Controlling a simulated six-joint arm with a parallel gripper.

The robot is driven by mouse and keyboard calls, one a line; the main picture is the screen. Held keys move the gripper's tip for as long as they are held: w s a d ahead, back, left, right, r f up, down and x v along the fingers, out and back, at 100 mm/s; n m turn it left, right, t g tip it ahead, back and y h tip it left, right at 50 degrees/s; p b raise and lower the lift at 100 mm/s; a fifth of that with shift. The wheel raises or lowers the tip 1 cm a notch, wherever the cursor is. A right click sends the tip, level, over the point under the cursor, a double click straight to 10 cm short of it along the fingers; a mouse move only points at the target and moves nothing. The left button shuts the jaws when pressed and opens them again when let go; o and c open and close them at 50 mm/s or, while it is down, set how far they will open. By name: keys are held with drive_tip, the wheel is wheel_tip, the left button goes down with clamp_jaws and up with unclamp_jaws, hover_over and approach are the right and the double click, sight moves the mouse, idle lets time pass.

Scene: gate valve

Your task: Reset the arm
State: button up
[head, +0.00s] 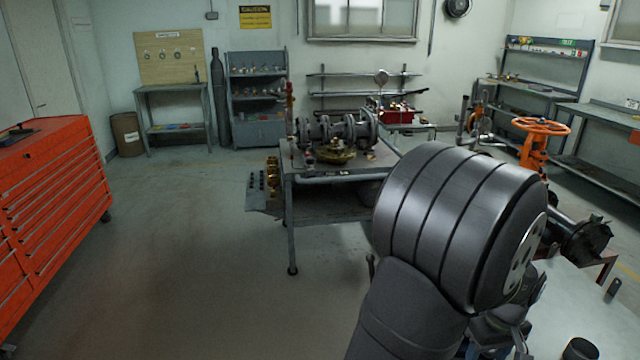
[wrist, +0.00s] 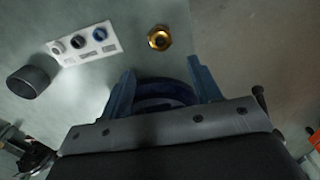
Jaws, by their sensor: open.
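My gripper (wrist: 160,76) is open in the wrist view, its two blue-grey fingers spread apart. A dark blue round object (wrist: 165,91) shows between and behind the fingers; I cannot tell whether it touches them. In the head view my large dark arm link fills the right foreground and largely hides the gripper. The orange handwheel (head: 541,126) of the gate valve stands on an orange valve body (head: 534,155) behind my arm. A dark pipe with a flange (head: 583,238) shows to the right of my arm.
A brass hex fitting (wrist: 159,38), a white plate with three round parts (wrist: 84,43) and a dark cup (wrist: 28,82) lie beyond the fingers. A workbench with machine parts (head: 290,190) stands behind my arm. A red tool cabinet (head: 50,195) is at left. Floor between is clear.

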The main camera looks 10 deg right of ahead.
wheel_tip(320, 180, down, 11)
drive_tip(key=shift+f, duration=0.2)
wheel_tip(320, 180, up, 4)
drive_tip(key=shift+r, duration=0.1)
drive_tip(key=s+r, duration=0.7)
drive_tip(key=s, duration=0.5)
drive_tip(key=w+a+n, duration=0.1)
drive_tip(key=w+a, duration=1)
drive_tip(key=a, duration=0.3)
drive_tip(key=w+a+n, duration=0.1)
drive_tip(key=w+a, duration=1.1)
drive_tip(key=a, duration=0.2)
drive_tip(key=shift+w+f, duration=0.15)
drive_tip(key=shift+f, duration=0.2)
